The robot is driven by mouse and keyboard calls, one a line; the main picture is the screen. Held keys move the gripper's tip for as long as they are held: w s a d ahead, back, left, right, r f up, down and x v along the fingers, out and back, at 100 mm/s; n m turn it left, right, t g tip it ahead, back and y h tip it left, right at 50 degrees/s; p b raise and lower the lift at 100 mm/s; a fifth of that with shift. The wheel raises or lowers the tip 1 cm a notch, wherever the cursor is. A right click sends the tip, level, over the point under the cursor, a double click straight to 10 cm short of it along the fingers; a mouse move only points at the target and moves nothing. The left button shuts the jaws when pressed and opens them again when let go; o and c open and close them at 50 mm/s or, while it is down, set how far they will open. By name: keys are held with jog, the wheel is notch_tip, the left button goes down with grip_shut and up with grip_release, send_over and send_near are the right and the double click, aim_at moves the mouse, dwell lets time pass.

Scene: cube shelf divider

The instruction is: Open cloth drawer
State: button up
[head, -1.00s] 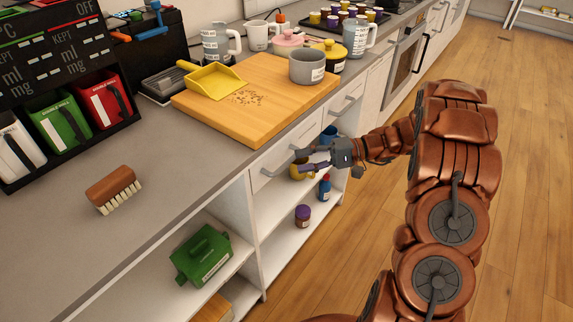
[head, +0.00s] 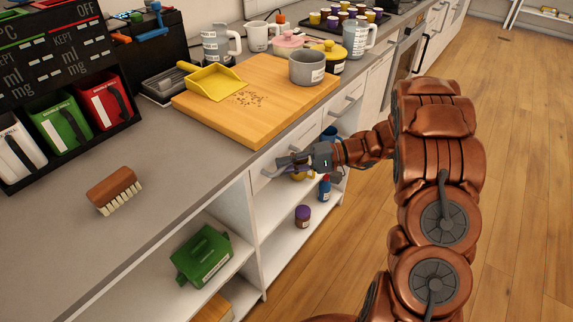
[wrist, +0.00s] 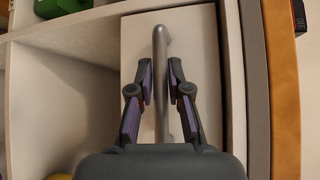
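A white drawer front (wrist: 207,50) with a grey metal bar handle (wrist: 161,55) fills the middle of the wrist view. In the head view the drawer (head: 258,166) sits under the counter edge, below the cutting board, and looks shut. My gripper (head: 284,164) is at the drawer front. In the wrist view my gripper (wrist: 163,82) has one finger on each side of the handle. The fingers are open, with small gaps between the pads and the bar. My fingers partly hide the handle in the head view. No label on the drawer is readable.
Below the drawer is an open shelf with a purple-lidded jar (head: 302,216) and a blue bottle (head: 324,187). A green box (head: 202,255) stands in the cubby to the left. The counter holds a cutting board (head: 215,115) and a brush (head: 115,189). Floor to the right is clear.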

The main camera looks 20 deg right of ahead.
grip_shut()
jog(key=shift+f, duration=0.1)
